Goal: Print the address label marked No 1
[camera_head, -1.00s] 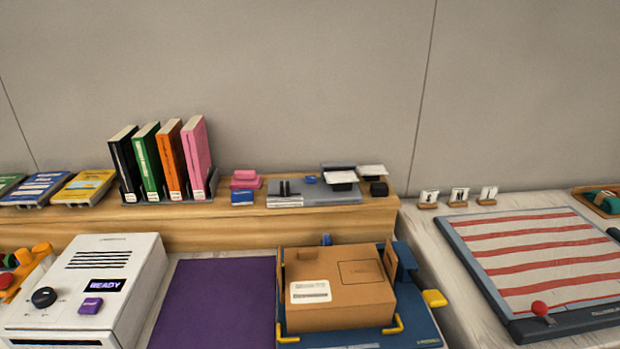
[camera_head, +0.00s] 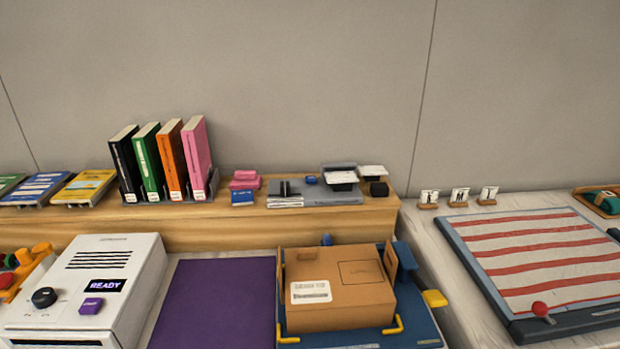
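A white label printer (camera_head: 95,285) stands at the lower left, and its small screen (camera_head: 105,286) reads READY. A black round knob (camera_head: 44,298) sits on its left side. A purple button (camera_head: 91,306) sits below the screen. The marks around the knob are too small to read. A white label (camera_head: 311,291) with dark print is on the front of a brown cardboard box (camera_head: 345,275); I cannot read its text. Neither of my grippers is in view.
The box rests in a blue fixture (camera_head: 418,325) with yellow clips. A purple mat (camera_head: 215,305) lies bare between printer and box. Books (camera_head: 170,165) stand on the wooden shelf (camera_head: 230,232) behind. A red-striped board (camera_head: 540,260) lies at the right.

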